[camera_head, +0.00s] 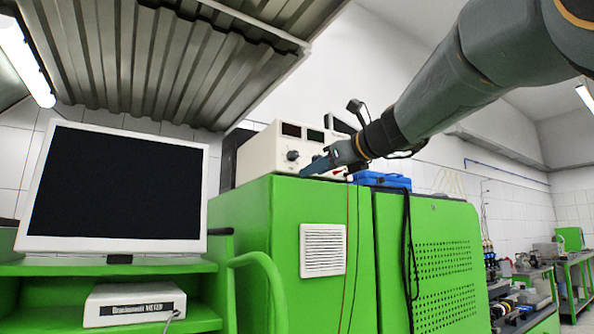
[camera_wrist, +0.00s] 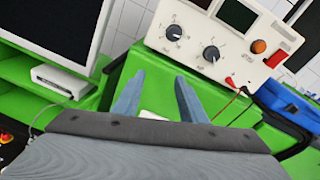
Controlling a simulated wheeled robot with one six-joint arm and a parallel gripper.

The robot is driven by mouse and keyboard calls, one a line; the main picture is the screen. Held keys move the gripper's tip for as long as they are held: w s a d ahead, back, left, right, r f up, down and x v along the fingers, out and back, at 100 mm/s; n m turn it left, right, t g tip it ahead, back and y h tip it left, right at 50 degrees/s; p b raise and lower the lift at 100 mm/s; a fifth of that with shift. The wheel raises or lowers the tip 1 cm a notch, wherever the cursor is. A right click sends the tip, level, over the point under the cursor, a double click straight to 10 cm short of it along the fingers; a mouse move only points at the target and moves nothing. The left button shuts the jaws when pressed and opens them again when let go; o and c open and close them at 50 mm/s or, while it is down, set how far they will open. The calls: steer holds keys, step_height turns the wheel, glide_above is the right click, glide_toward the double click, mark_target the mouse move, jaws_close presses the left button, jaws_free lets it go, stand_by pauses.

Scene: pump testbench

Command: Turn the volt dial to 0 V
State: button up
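The cream power supply (camera_head: 262,150) stands on top of the green cabinet and also shows in the wrist view (camera_wrist: 196,17). Its front has two dark dials with white scales, a left dial (camera_wrist: 174,32) and a right dial (camera_wrist: 211,54). One dial (camera_head: 292,155) shows in the head view. The labels are too small to read, so I cannot tell which is the volt dial or its setting. My gripper (camera_wrist: 159,75) is open and empty, with its fingers apart in front of and below the dials. It also shows in the head view (camera_head: 312,168), beside the supply's front.
Two dark displays, an orange knob (camera_wrist: 259,46) and a red switch (camera_wrist: 276,58) are on the supply's front. Red and black leads plug in below. A blue case (camera_head: 381,180) lies to the right on the green cabinet (camera_head: 290,205). A monitor (camera_head: 115,190) stands at left.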

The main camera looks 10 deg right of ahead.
steer(key=m+t, duration=0.1)
glide_toward(296, 154)
steer(key=shift+m+y, duration=0.3)
steer(key=p+x, duration=0.1)
steer(key=x, duration=0.7)
steer(key=shift+d, duration=0.15)
jaws_close()
